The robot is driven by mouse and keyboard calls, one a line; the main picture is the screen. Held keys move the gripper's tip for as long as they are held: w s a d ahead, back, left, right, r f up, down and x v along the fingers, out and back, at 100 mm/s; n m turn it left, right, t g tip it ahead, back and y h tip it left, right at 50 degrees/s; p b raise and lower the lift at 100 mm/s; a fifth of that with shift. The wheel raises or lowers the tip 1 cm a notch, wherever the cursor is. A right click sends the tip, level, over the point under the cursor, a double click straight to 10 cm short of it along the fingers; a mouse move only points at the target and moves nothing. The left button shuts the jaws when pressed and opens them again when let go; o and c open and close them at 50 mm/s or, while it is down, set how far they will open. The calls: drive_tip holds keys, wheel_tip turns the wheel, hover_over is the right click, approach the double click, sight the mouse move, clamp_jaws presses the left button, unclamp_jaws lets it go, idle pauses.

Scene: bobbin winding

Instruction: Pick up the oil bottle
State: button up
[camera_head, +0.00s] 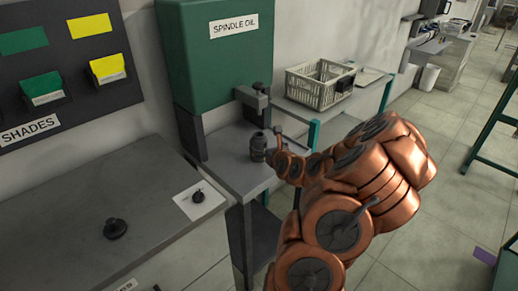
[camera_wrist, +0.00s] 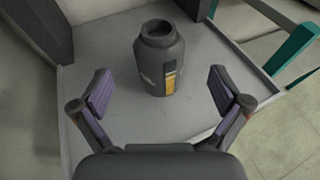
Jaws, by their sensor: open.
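The oil bottle (camera_wrist: 155,66) is dark grey with an open round neck and a yellow and black label. It stands upright on the grey shelf (camera_wrist: 120,115) in the wrist view. In the head view the bottle (camera_head: 258,147) stands beneath the spout of the green spindle oil tank (camera_head: 215,60). My gripper (camera_wrist: 160,92) is open, one finger to the left and one to the right, with the bottle just ahead of and between the fingertips. It appears not to touch the bottle. In the head view my arm hides part of the gripper (camera_head: 275,145).
A grey counter (camera_head: 60,215) at left holds a dark knob-like part (camera_head: 115,229) and a white card (camera_head: 200,200) with a small dark piece. A cream crate (camera_head: 318,84) sits on a shelf behind. Teal frame posts stand right of the bottle. Open tiled floor lies at right.

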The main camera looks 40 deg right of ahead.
sight(259, 140)
drive_tip(key=shift+p+x, duration=0.9)
drive_tip(key=shift+x, duration=2.9)
drive_tip(key=shift+c, duration=0.4)
drive_tip(key=c, duration=1.6)
drive_tip(key=shift+o, duration=0.2)
